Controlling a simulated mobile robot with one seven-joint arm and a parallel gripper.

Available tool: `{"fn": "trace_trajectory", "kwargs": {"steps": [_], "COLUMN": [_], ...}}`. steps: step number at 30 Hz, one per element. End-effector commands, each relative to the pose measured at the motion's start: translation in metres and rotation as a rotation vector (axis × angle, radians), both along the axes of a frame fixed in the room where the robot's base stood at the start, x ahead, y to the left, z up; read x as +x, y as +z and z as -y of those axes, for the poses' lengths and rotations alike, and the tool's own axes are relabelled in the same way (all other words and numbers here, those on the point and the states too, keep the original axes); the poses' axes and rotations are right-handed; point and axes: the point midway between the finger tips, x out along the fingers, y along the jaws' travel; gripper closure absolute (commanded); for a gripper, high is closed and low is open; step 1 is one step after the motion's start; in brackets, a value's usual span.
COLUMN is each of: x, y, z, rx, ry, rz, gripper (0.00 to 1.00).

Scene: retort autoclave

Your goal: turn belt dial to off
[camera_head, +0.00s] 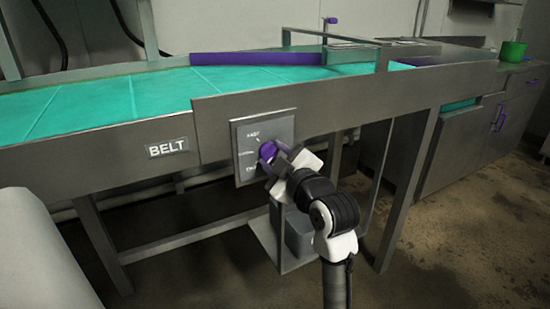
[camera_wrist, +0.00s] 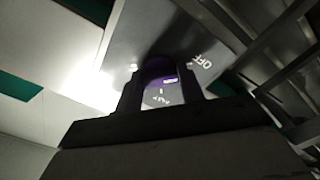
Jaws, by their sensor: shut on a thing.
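The purple belt dial (camera_head: 268,150) sits on a grey panel (camera_head: 283,129) on the side of the conveyor frame. Small labels stand at the panel's top, middle left and bottom; they are hard to read in the head view. My gripper (camera_head: 273,158) is at the panel, shut on the dial, and covers its lower right part. In the wrist view the purple dial (camera_wrist: 157,66) shows between my dark fingers. The OFF label (camera_wrist: 201,62) is to the right of the fingers, and another label shows between them. I cannot tell which label the dial points to.
A BELT sign (camera_head: 167,148) is left of the panel. The teal conveyor belt (camera_head: 100,104) runs above it. Metal legs (camera_head: 409,190) and lower bars stand under the frame. A steel cabinet (camera_head: 470,145) with a green bucket (camera_head: 512,51) is at the right. Open floor lies at the lower right.

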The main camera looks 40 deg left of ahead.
Motion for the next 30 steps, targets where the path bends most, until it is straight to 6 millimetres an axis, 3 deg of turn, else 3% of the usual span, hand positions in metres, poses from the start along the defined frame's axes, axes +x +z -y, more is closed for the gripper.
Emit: {"fn": "trace_trajectory", "kwargs": {"steps": [2, 3, 8, 20, 30], "x": [0.0, 0.0, 0.0, -0.003, -0.031], "y": [-0.001, -0.001, 0.0, 0.0, -0.001], "z": [0.0, 0.0, 0.0, 0.009, 0.077], "rx": [-0.003, -0.002, -0.001, 0.0, 0.002], "ry": [0.001, 0.0, 0.001, -0.001, -0.005], "rz": [0.001, 0.001, 0.001, 0.0, 0.002], "gripper": [0.85, 0.59, 0.4, 0.4, 0.4]}}
